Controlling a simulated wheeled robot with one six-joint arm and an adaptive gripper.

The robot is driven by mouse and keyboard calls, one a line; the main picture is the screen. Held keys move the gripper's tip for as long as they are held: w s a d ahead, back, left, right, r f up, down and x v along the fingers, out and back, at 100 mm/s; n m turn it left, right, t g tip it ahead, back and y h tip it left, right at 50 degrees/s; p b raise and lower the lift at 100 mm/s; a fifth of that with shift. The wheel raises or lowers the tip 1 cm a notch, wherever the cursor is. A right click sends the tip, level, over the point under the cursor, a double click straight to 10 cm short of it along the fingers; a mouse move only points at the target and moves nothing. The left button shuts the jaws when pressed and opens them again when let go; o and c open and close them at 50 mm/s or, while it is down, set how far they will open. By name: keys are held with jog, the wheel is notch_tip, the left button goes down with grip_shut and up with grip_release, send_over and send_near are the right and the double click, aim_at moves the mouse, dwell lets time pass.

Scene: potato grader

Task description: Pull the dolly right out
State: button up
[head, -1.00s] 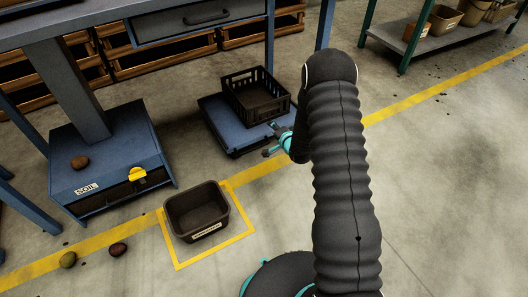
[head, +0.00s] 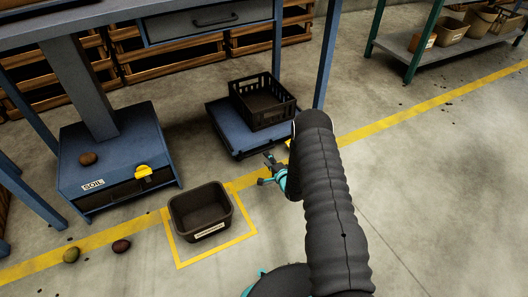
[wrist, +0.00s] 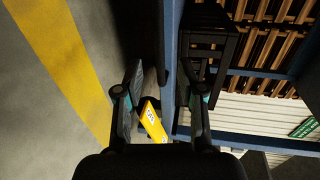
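The dolly (head: 222,124) is a low blue platform on the floor under the blue table, with a black slatted crate (head: 262,103) on it. My gripper (head: 267,170) is just in front of the dolly's near right edge, close to the floor, with a visible gap in the head view. Its fingers are spread and hold nothing. In the wrist view my gripper (wrist: 160,85) is open too. A yellow piece with a white label (wrist: 152,119) shows between the fingers; I cannot tell its distance. A blue edge runs beside the right finger. The dolly's wheels are hidden.
A grey bin (head: 200,212) stands in a yellow floor square at the front. A blue SOIL box (head: 118,165) with a yellow handle is on the left. A table leg (head: 326,55) rises right of the dolly. Open floor (head: 440,170) lies to the right.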

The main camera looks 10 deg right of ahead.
aim_at(259, 151)
jog(key=x, duration=0.8)
jog(key=shift+w+a+b, duration=0.1)
jog(key=shift+a+b, duration=0.15)
jog(key=shift+b, duration=0.15)
grip_shut()
